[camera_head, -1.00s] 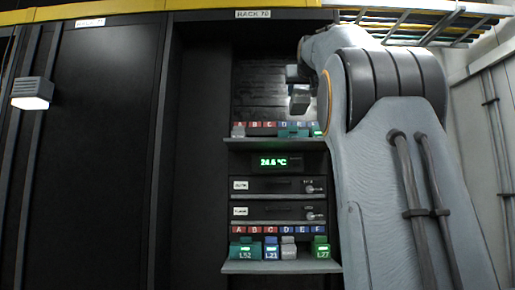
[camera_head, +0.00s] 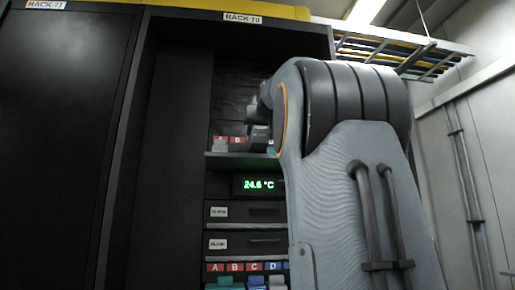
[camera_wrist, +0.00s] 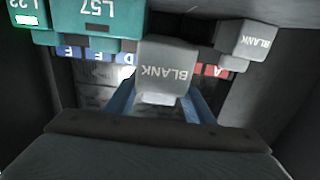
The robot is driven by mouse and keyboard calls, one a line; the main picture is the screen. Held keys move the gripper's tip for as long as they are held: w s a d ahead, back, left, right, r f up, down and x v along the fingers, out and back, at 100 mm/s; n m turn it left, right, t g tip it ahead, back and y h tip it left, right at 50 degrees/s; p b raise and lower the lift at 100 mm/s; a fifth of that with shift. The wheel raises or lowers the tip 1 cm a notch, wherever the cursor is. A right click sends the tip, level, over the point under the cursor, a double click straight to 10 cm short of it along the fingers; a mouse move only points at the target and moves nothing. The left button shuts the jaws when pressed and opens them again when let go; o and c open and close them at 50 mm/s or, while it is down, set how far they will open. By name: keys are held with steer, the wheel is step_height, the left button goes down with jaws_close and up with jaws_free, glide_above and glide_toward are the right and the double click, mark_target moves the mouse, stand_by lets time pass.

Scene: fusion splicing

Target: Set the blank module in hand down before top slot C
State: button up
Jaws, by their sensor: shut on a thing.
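My gripper (camera_wrist: 163,105) is shut on a grey blank module (camera_wrist: 166,68), its blue fingers on either side of it. In the wrist view the module hides the label of top slot C, between the blue D label (camera_wrist: 125,58) and the red labels near A (camera_wrist: 212,70). In the head view my gripper (camera_head: 258,132) is at the top shelf (camera_head: 232,161), right of the red A and B labels (camera_head: 228,139); my arm hides the slots farther right. I cannot tell whether the held module touches the shelf.
Another blank module (camera_wrist: 245,40) stands by slot A. A teal L57 module (camera_wrist: 100,18) stands close on the other side of the held one, with L22 (camera_wrist: 25,15) beyond it. Below are the temperature display (camera_head: 259,184), two drawers and a lower slot row (camera_head: 245,267).

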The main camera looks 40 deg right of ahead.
mark_target(261, 138)
steer(key=shift+s+f, duration=0.1)
steer(key=shift+f, duration=2.2)
steer(key=shift+f+b, duration=0.1)
steer(key=shift+b, duration=0.2)
steer(key=o, duration=1.2)
steer(key=shift+s+a, duration=0.1)
steer(key=shift+s, duration=0.05)
steer(key=b+v, duration=0.3)
steer(key=v, duration=0.8)
steer(key=shift+s+a, duration=0.2)
steer(key=shift+a, duration=0.05)
steer(key=shift+a, duration=0.1)
